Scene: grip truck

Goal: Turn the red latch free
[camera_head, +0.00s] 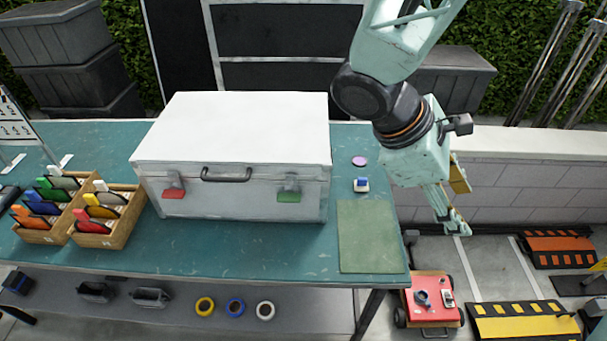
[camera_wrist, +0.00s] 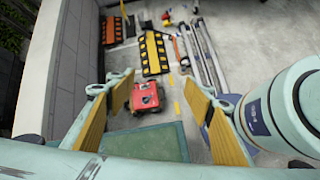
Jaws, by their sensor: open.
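A white case (camera_head: 235,135) with its lid shut stands on the teal table. Its front bears a red latch (camera_head: 174,193) at the left, a green latch (camera_head: 289,196) at the right and a dark handle (camera_head: 227,174) between them. My gripper (camera_head: 457,226) hangs to the right of the table, well apart from the case. In the wrist view my gripper (camera_wrist: 160,105) shows two yellow-padded fingers spread wide with nothing between them. The case and its latches do not show in the wrist view.
Two wooden boxes (camera_head: 112,236) of coloured items stand left of the case. A green mat (camera_head: 368,237) lies at the table's right front, with a blue-and-white item (camera_head: 361,185) and a purple disc (camera_head: 359,161) behind it. A red cart (camera_head: 433,298) stands on the floor at the right.

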